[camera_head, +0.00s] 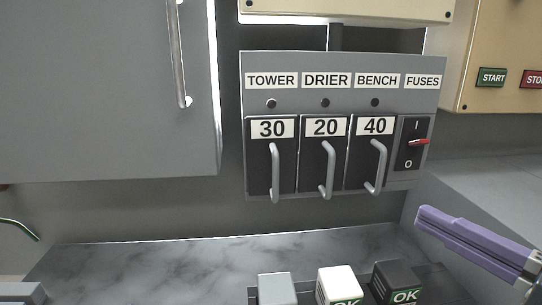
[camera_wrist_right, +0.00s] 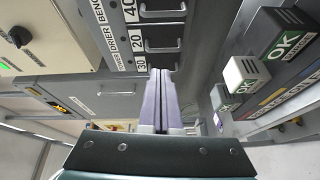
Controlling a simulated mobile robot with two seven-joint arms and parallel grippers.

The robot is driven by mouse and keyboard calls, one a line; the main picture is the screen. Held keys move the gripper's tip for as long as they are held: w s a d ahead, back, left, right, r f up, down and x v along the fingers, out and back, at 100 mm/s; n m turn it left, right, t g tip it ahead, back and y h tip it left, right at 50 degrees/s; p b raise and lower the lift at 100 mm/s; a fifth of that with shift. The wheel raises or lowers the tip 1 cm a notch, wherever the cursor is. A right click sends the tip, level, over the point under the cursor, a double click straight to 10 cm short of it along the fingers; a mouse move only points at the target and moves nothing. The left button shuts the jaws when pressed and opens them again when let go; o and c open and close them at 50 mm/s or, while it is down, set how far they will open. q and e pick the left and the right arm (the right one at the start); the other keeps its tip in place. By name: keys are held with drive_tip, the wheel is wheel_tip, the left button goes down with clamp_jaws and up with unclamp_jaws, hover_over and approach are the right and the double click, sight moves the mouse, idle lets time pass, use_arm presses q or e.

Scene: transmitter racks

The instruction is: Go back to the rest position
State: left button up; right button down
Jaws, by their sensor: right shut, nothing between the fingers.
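My right gripper (camera_head: 423,217) comes in from the right edge in the head view, its purple fingers pointing left. Its fingers are shut with nothing between them. It is below and right of the grey fuse panel (camera_head: 350,63), apart from it in the picture. In the right wrist view the shut fingers (camera_wrist_right: 160,74) point toward the fuse panel. My left gripper is not in view.
The panel holds fuse carriers marked 30 (camera_head: 259,160), 20 (camera_head: 313,160) and 40 (camera_head: 362,160), and a red-levered switch (camera_head: 411,143). A grey cabinet door (camera_head: 100,90) is at left. Blocks (camera_head: 339,284), some marked OK, stand below.

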drive_tip(key=s+d+m+g+h+p, duration=0.2)
drive_tip(key=m+h+p, duration=0.1)
drive_tip(key=m+h, duration=0.3)
drive_tip(key=s+d+m+g+h+p, duration=0.2)
drive_tip(key=m+h+p, duration=0.1)
drive_tip(key=m, duration=0.6)
drive_tip(key=s+a+r+m+g+y+p, duration=0.1)
drive_tip(key=s+a+m+g+p, duration=0.25)
drive_tip(key=s, duration=0.35)
drive_tip(key=s+a+r+m+g+p, duration=0.25)
drive_tip(key=s+g, duration=0.25)
drive_tip(key=s, duration=0.3)
wheel_tip(320, 180, up, 34)
drive_tip(key=n+p, duration=0.1)
drive_tip(key=p, duration=3.5)
drive_tip(key=shift+w+d+r, duration=0.15)
drive_tip(key=shift+w+d, duration=0.05)
drive_tip(key=shift+w, duration=0.05)
